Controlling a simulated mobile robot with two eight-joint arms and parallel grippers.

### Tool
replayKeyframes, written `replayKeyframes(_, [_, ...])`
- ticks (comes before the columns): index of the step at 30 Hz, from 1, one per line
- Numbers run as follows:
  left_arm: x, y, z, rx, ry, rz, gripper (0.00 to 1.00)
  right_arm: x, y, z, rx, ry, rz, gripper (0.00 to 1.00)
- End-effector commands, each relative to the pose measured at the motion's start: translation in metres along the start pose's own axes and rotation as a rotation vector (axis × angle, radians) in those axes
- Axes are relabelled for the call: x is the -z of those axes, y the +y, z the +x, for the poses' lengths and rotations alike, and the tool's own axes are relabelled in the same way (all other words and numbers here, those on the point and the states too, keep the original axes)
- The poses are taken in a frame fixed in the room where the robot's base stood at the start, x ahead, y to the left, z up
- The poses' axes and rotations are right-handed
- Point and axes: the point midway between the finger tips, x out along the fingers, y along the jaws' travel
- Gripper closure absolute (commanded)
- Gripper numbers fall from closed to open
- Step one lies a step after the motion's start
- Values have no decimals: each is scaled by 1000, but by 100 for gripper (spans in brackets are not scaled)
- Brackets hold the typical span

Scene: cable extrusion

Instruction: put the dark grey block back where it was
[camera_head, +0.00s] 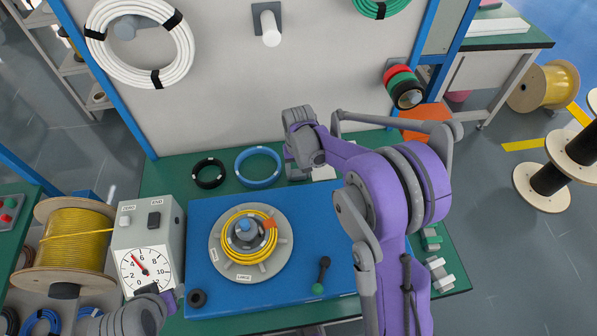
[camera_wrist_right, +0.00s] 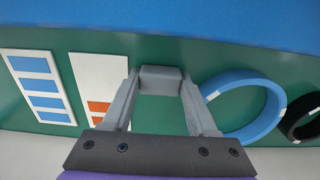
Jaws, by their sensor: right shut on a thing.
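My right gripper (camera_wrist_right: 160,92) is shut on a grey block (camera_wrist_right: 160,80), which sits between its fingertips in the right wrist view. In the head view my right gripper (camera_head: 296,172) is low over the green bench top, just right of the blue coil (camera_head: 259,166), partly hidden by its own wrist. I cannot tell whether the block touches the bench. The blue coil also shows in the wrist view (camera_wrist_right: 245,107), beside the right finger. Part of my left arm shows at the lower left of the head view; its fingers do not show.
A black coil (camera_head: 208,173) lies left of the blue one. White cards with blue squares (camera_wrist_right: 38,87) and orange squares (camera_wrist_right: 98,80) lie beside the left finger. A blue plate (camera_head: 212,298) carries a turntable with a yellow coil (camera_head: 248,256). A dial box (camera_head: 150,232) stands left.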

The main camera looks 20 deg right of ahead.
Motion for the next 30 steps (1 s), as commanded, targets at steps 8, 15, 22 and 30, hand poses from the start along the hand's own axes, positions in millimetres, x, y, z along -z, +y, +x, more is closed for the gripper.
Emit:
replayKeyframes(8, [-2,0,3,0,-1,0,50,0,0,3,0,0,0,32])
replayKeyframes(15, [-2,0,2,0,-1,0,50,0,0,2,-1,0,0,11])
replayKeyframes(22, [1,0,-2,0,1,0,50,1,1,-3,-2,1,1,11])
replayKeyframes(30, [3,0,-4,0,2,0,50,0,1,-51,-1,1,0,11])
